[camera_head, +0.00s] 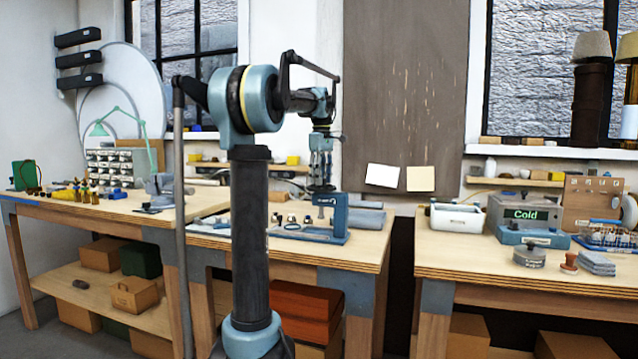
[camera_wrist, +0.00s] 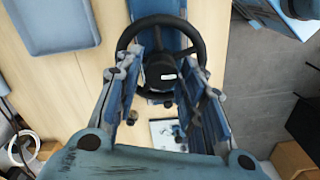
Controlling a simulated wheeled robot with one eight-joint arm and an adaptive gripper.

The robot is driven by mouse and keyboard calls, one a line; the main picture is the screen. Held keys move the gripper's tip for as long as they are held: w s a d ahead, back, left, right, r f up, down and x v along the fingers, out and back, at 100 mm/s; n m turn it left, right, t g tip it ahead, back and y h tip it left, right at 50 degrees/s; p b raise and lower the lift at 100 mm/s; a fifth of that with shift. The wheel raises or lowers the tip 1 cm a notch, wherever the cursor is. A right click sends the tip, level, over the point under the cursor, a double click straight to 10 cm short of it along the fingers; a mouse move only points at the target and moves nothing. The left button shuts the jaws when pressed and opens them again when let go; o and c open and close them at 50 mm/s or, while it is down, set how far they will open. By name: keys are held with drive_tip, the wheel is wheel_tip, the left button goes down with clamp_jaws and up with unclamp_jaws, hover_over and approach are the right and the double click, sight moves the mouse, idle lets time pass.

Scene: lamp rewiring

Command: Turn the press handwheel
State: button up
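The press handwheel (camera_wrist: 160,74) is a black ring with a dark hub and a small white mark on it. In the wrist view it lies between and beyond the fingers of my gripper (camera_wrist: 165,66). The fingers are spread apart, one on each side of the hub, near the wheel's rim. I cannot tell whether they touch it. The blue press (camera_head: 331,212) stands on the middle workbench in the head view, with my gripper (camera_head: 320,178) pointing down above it. The handwheel cannot be made out clearly in the head view.
The middle workbench (camera_head: 380,258) carries a blue tray (camera_wrist: 58,22) beside the press. Small metal parts (camera_head: 290,220) sit to the press's left. A gap separates these benches.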

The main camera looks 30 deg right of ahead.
wheel_tip(320, 180, up, 10)
drive_tip(key=shift+r, duration=0.25)
drive_tip(key=shift+w, duration=0.1)
idle(0.5)
drive_tip(key=s+a+f+m, duration=0.1)
drive_tip(key=s+a+f, duration=0.1)
drive_tip(key=a+f, duration=0.5)
drive_tip(key=s+a+f+t, duration=0.15)
drive_tip(key=a+f, duration=0.25)
drive_tip(key=a, duration=0.6)
drive_tip(key=s+a+f+m+g, duration=0.1)
drive_tip(key=s+a+f, duration=0.3)
drive_tip(key=a, duration=0.5)
drive_tip(key=s+a+f, duration=0.4)
drive_tip(key=s+f, duration=0.1)
drive_tip(key=f, duration=0.5)
drive_tip(key=s+a+f+m+t, duration=0.1)
drive_tip(key=s+a+f, duration=0.4)
drive_tip(key=f, duration=0.5)
drive_tip(key=s+a+f+m, duration=0.1)
drive_tip(key=s+a+f, duration=0.4)
drive_tip(key=f, duration=0.5)
drive_tip(key=shift+s+a+f+t, duration=0.2)
drive_tip(key=shift+s+t, duration=0.15)
drive_tip(key=shift+s, duration=0.25)
